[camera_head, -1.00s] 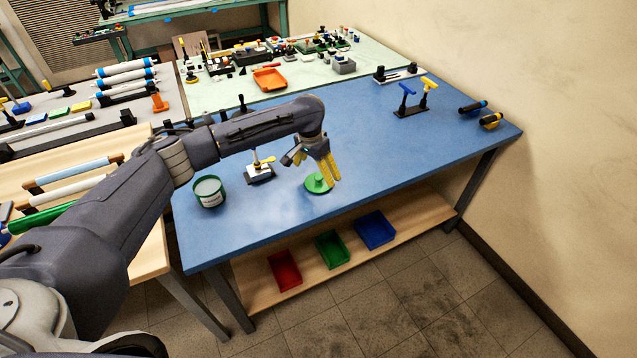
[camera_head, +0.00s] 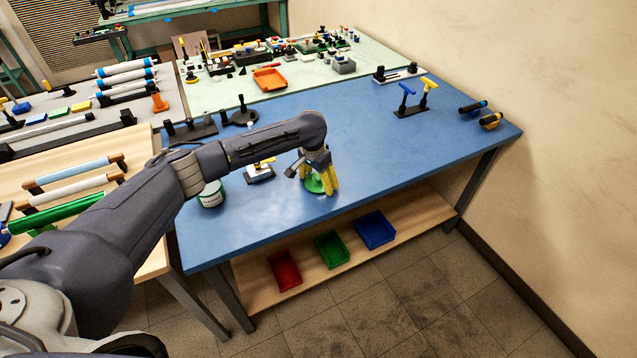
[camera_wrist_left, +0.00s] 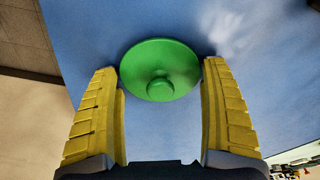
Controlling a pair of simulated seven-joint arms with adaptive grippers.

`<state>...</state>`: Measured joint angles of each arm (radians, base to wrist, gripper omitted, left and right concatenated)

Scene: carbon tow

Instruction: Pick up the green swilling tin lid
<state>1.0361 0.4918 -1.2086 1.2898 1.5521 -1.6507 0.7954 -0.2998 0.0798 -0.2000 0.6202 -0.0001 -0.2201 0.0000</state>
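The green lid (camera_head: 314,184) lies flat on the blue table (camera_head: 380,150) near its front edge. In the left wrist view the lid (camera_wrist_left: 160,70) is a round disc with a small knob in its middle. My left gripper (camera_head: 322,192) is just above the lid and points down. Its yellow fingers stand wide apart on either side of the lid; in the left wrist view the gripper (camera_wrist_left: 162,105) is open with nothing between its fingertips but the view of the lid. A white and green tin (camera_head: 211,196) stands to the left, partly hidden by my arm. My right gripper is not in view.
A small block with a yellow-topped part (camera_head: 259,172) stands left of the gripper. A stand with blue and yellow handles (camera_head: 411,108) is at the right rear. Red, green and blue bins (camera_head: 331,250) are on the shelf below. The table's right half is mostly clear.

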